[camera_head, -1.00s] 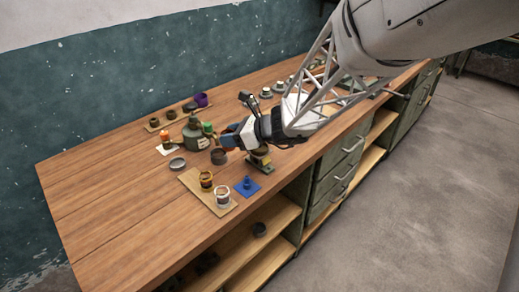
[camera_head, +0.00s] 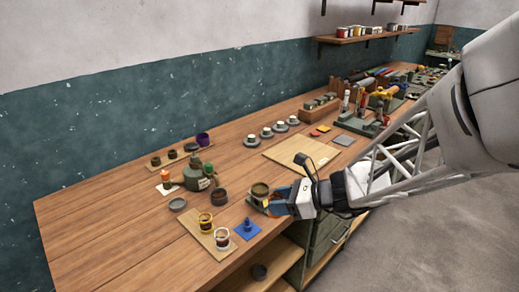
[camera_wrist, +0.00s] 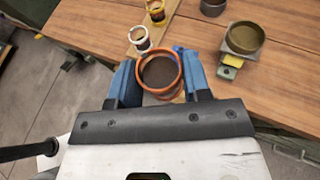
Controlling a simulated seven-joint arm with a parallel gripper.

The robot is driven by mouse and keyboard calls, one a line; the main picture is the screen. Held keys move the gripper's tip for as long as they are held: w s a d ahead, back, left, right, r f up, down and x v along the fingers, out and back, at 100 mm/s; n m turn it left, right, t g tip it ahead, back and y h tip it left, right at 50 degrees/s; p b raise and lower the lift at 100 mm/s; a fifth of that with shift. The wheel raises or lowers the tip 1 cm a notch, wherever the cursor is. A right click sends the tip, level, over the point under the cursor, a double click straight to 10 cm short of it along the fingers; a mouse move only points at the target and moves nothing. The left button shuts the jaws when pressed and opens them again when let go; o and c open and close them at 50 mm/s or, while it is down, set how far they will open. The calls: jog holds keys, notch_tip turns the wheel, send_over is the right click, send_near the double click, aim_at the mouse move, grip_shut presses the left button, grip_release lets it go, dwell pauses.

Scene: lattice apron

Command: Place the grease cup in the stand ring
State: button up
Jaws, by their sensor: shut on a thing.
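My gripper (camera_wrist: 160,82) has blue fingers and is shut on a round cup with an orange rim (camera_wrist: 178,60) and a dark brown inside, which I take to be the grease cup. The cup is upright, its mouth facing the wrist camera. In the head view my gripper (camera_head: 277,206) is at the bench's front edge, and the cup is mostly hidden by the fingers. The stand ring (camera_wrist: 244,38), a dark round ring on a green and yellow base, is up and right of the cup in the wrist view, apart from it. In the head view the stand ring (camera_head: 260,189) is just left of my gripper.
A board (camera_head: 190,218) bears a yellow-rimmed cup (camera_head: 206,222) and a white cup (camera_head: 222,239). A blue mat (camera_head: 247,229) lies beside it. A dark cup (camera_head: 220,196) and a green can (camera_head: 195,174) stand behind. The bench's left end is clear.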

jog(key=shift+w, duration=0.1)
dwell(0.3)
jog(key=w+a, duration=0.1)
jog(key=w, duration=0.4)
jog(key=w+a+f, duration=0.1)
jog(key=w, duration=0.4)
jog(key=w+a, duration=0.2)
jog(key=w, duration=0.3)
jog(key=shift+w+f, duration=0.15)
jog(key=shift+f, duration=0.1)
jog(key=shift+f, duration=1.75)
jog(key=shift+f, duration=0.1)
jog(key=o, duration=1)
jog(key=shift+o, duration=0.2)
